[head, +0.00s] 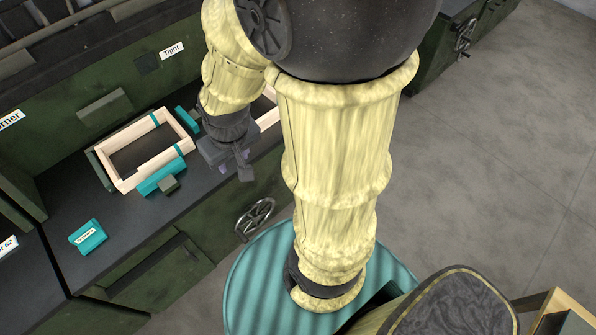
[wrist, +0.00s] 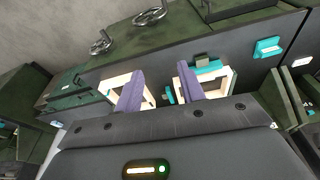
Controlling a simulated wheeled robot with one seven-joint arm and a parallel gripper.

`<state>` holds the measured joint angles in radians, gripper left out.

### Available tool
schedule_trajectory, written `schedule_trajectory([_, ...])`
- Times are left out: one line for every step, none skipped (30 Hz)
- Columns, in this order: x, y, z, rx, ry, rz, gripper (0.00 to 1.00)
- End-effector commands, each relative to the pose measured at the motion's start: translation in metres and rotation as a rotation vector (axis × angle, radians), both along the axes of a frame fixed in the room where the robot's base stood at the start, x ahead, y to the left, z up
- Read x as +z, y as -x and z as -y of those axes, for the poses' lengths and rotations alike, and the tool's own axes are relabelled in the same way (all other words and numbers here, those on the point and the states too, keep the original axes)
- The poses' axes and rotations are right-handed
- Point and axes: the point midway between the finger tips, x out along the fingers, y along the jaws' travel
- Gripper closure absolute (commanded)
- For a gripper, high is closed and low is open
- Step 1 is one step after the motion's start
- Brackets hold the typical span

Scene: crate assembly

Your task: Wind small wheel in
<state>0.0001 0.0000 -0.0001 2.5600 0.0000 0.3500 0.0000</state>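A dark spoked handwheel (head: 255,220) sits on the green front of the workbench in the head view, below and right of the crate frames. Two handwheels show in the wrist view: a larger-looking one (wrist: 150,15) at the top and a smaller-looking one (wrist: 101,43) to its left. I cannot tell for sure which is the small wheel. My gripper (head: 243,172) hangs over the bench by the right crate frame, above and apart from the front wheel. In the wrist view its two purple-grey fingers (wrist: 160,80) stand wide apart with nothing held between them.
A pale wooden crate frame (head: 122,184) with teal parts lies on the dark bench top. A second frame (head: 267,120) is partly hidden behind my arm. A teal block (head: 88,236) lies at left. Another handwheel (head: 464,36) is on the far green cabinet. Grey floor at right is clear.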

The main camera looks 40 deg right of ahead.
Motion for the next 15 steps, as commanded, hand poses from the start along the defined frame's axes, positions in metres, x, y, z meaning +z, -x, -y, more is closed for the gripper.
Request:
schedule_trajectory([-0.001, 0.000, 0.000, 0.000, 0.001, 0.001, 0.55])
schedule_trajectory([-0.002, -0.001, 0.001, 0.000, 0.002, 0.003, 0.55])
schedule_trajectory([-0.006, -0.002, 0.003, -0.001, 0.005, 0.007, 0.55])
schedule_trajectory([-0.009, -0.004, 0.006, -0.001, 0.008, 0.012, 0.55])
schedule_trajectory([-0.014, -0.006, 0.009, -0.001, 0.013, 0.017, 0.55])
schedule_trajectory([-0.022, -0.010, 0.014, 0.001, 0.023, 0.029, 0.55])
schedule_trajectory([-0.029, -0.014, 0.020, 0.000, 0.030, 0.039, 0.55])
schedule_trajectory([-0.037, -0.018, 0.025, 0.003, 0.040, 0.051, 0.55])
schedule_trajectory([-0.048, -0.024, 0.034, 0.005, 0.054, 0.070, 0.55])
schedule_trajectory([-0.058, -0.029, 0.042, 0.007, 0.064, 0.085, 0.55])
schedule_trajectory([-0.068, -0.034, 0.050, 0.012, 0.077, 0.101, 0.55])
schedule_trajectory([-0.081, -0.040, 0.061, 0.018, 0.093, 0.125, 0.55])
schedule_trajectory([-0.091, -0.045, 0.070, 0.024, 0.104, 0.143, 0.55])
schedule_trajectory([-0.101, -0.050, 0.078, 0.029, 0.116, 0.160, 0.55])
schedule_trajectory([-0.114, -0.055, 0.090, 0.038, 0.131, 0.184, 0.55])
